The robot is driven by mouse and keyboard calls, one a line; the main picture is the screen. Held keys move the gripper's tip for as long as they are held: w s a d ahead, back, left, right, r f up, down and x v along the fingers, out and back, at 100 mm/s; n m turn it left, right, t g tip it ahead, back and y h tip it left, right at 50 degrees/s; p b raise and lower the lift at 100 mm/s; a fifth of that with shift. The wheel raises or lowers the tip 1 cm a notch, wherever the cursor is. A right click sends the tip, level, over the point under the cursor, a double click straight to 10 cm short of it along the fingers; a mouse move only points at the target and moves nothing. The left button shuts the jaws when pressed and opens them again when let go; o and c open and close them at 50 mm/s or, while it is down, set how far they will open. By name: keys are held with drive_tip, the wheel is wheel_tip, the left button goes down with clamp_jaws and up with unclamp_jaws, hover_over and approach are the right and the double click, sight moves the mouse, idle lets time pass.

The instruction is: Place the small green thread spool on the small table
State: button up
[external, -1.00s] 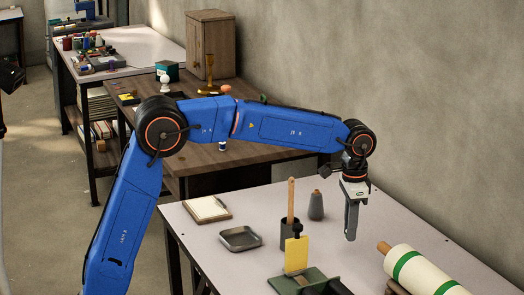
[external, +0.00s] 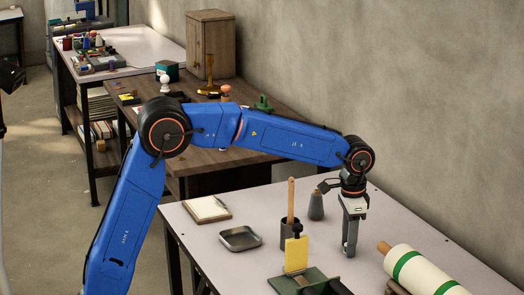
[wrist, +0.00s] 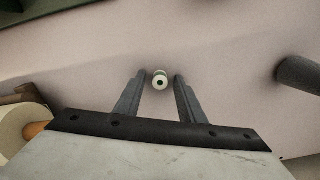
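The small spool (wrist: 160,79) shows in the wrist view as a pale greenish end with a dark centre hole. It is on the light-topped table (external: 215,272), between the tips of my gripper (wrist: 158,78). The fingers are apart, with a narrow gap visible on each side of the spool. In the external view my gripper (external: 350,250) points straight down, low over the table's right-middle part, and the spool cannot be made out there. I cannot tell which table the task calls small.
A striped fabric roll (external: 425,272) lies right.

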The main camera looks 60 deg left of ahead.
drive_tip(key=shift+r, duration=0.15)
wheel_tip(320, 180, up, 12)
idle(0.7)
